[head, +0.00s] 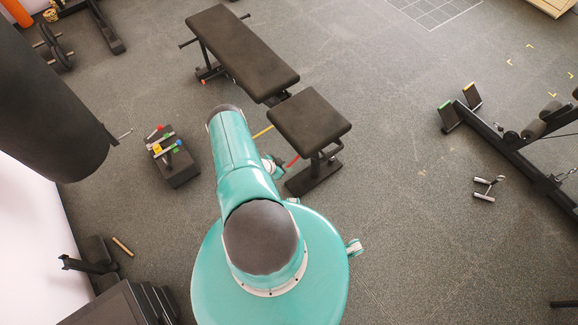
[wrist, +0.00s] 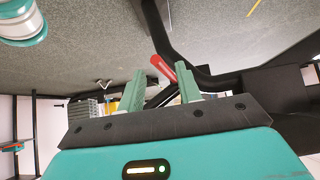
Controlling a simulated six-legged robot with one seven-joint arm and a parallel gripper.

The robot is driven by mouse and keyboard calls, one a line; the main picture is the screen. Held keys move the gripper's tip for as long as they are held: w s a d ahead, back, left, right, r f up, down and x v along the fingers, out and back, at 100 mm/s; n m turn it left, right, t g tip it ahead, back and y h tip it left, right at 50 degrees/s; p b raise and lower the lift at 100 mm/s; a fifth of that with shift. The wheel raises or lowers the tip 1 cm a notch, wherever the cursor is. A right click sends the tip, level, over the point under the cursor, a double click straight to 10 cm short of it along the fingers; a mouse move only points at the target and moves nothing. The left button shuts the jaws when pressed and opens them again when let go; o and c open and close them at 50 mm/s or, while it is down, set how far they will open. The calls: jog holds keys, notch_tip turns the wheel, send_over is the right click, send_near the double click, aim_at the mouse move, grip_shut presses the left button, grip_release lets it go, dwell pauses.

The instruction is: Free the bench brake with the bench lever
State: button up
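The black bench shows in the head view, with a long pad (head: 243,48) and a square seat pad (head: 309,118). A red-handled lever (head: 292,160) sticks out beside the seat's base, close to my arm's end. In the wrist view the red lever handle (wrist: 163,68) lies tilted between and beyond my fingertips, joined to dark bench framework. My gripper (wrist: 160,78) is open, with its two pale green fingers apart. I cannot tell whether either finger touches the handle. In the head view the gripper is mostly hidden by my arm. I cannot make out the brake.
A dark box (head: 176,165) with several coloured-handled tools stands left of my arm. A black punching bag (head: 45,100) hangs at the left. A black exercise machine (head: 520,150) and a small handle piece (head: 487,188) are at the right. Floor between bench and machine is clear.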

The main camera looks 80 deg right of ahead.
aim_at(288, 166)
jog(key=shift+x, duration=2.15)
jog(key=shift+c, duration=0.4)
grip_shut()
jog(key=shift+r, duration=0.1)
